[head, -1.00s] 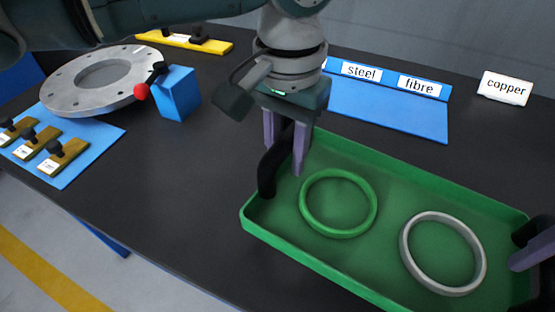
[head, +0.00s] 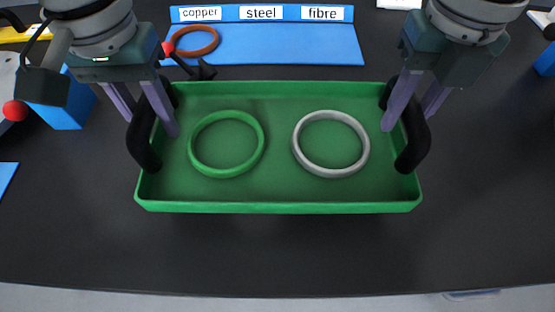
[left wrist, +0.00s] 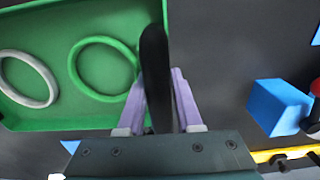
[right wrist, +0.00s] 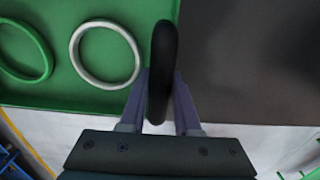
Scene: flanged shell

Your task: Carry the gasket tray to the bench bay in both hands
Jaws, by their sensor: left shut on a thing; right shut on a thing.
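The green gasket tray (head: 278,206) is centred in the head view, with a black handle at each end. A green ring (head: 193,147) lies in its left half and a grey ring (head: 331,171) in its right half. My left gripper (head: 150,122) is shut on the left handle (head: 142,150); the left wrist view shows the handle (left wrist: 155,75) between its fingers. My right gripper (head: 410,120) is shut on the right handle (head: 413,150), which also shows in the right wrist view (right wrist: 163,70). The tray looks roughly level. I cannot tell its height above the bench.
Behind the tray lies a blue mat (head: 290,45) labelled copper, steel and fibre, with a brown ring (head: 214,43) and a red-tipped black object (head: 200,70) near its left end. A blue block (head: 62,112) stands left. The dark bench (head: 280,255) is clear in front.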

